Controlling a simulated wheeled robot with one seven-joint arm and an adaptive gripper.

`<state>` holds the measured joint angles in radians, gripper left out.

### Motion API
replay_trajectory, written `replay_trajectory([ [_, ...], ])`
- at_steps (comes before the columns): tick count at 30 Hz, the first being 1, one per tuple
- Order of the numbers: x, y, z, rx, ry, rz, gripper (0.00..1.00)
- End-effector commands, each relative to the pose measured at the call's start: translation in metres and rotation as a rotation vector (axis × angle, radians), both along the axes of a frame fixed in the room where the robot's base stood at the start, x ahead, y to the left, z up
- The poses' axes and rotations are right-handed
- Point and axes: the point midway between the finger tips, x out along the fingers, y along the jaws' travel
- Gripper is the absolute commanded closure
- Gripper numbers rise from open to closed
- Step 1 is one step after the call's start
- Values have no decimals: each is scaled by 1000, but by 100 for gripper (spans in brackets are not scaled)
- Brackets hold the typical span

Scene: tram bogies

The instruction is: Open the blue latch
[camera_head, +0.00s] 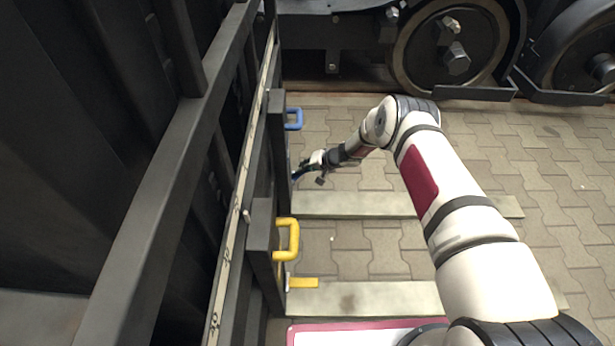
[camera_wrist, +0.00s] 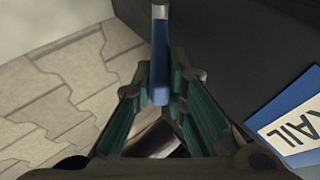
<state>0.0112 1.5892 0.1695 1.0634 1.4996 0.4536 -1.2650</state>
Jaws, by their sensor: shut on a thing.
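The blue latch (camera_wrist: 160,75) is a slim blue bar with a paler far end. In the wrist view it runs between the two green-lined fingers of my gripper (camera_wrist: 161,92), which is shut on it. In the head view my gripper (camera_head: 303,169) reaches the side of the dark metal frame, below a blue handle (camera_head: 294,118). Only a small blue bit of the latch (camera_head: 297,175) shows there, and the gripper hides much of the rest.
A yellow handle (camera_head: 290,240) and a yellow latch (camera_head: 303,283) are nearer on the same dark frame (camera_head: 262,225). A blue and white label (camera_wrist: 293,125) is on the dark surface at right in the wrist view. Wheels (camera_head: 452,50) stand behind; paving (camera_head: 370,250) lies right of the frame.

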Motion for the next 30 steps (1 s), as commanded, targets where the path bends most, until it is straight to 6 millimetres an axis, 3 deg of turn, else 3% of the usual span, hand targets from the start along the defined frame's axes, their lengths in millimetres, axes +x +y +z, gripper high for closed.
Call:
replay_trajectory([
  [12, 8, 9, 7, -167, 4, -1, 100],
  [27, 7, 10, 7, -181, 7, 0, 100],
  [28, 7, 10, 7, -181, 7, 0, 83],
  [30, 7, 10, 7, -181, 7, 0, 67],
])
